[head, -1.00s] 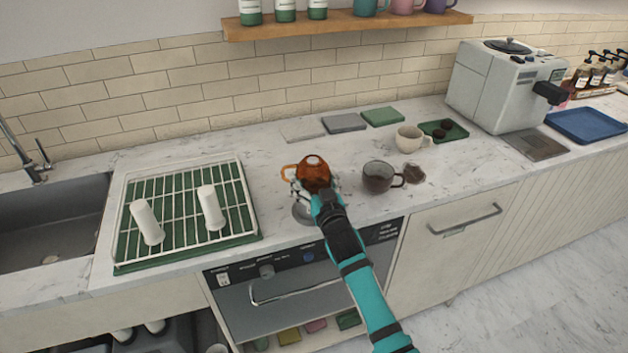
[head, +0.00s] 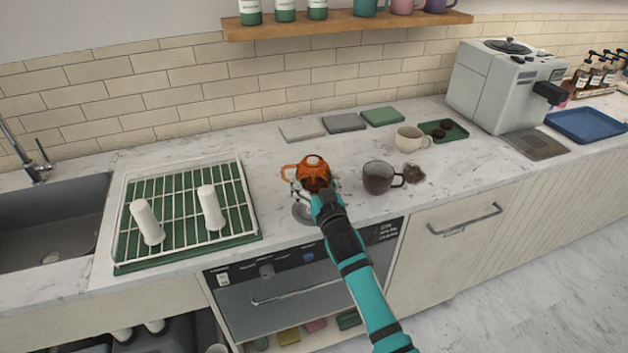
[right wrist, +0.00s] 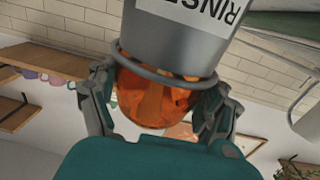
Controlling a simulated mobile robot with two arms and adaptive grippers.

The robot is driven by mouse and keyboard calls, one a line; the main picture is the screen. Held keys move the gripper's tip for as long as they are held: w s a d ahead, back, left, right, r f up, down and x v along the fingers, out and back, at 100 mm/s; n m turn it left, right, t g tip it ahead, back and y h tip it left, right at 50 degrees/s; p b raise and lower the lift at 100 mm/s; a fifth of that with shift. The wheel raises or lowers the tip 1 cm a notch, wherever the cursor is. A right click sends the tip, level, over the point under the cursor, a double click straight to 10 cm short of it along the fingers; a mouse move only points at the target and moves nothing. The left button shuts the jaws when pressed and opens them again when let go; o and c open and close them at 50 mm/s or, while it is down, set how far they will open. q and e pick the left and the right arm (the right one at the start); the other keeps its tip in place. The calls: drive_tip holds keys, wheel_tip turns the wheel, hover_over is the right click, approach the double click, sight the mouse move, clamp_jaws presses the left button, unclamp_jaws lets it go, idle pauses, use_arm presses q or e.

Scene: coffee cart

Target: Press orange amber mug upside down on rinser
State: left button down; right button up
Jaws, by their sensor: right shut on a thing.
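The orange amber mug (head: 313,174) is upside down, base up, with its handle to the left in the head view. My right gripper (head: 316,188) is shut on it, one finger on each side. The rinser (head: 303,213) is a grey metal round piece at the counter's front edge, mostly hidden by my gripper and the mug. In the right wrist view the rinser (right wrist: 180,40) is a grey cylinder with a label, and the mug (right wrist: 155,98) meets its ring-shaped rim. Whether the mug presses it down cannot be told. My left gripper is out of view.
A cream cup (head: 410,138) is farther back.

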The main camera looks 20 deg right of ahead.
sight(314, 163)
idle(0.6)
wheel_tip(314, 163, up, 7)
drive_tip(key=p, duration=0.6)
drive_tip(key=shift+r+p, duration=0.1)
drive_tip(key=shift+p, duration=0.2)
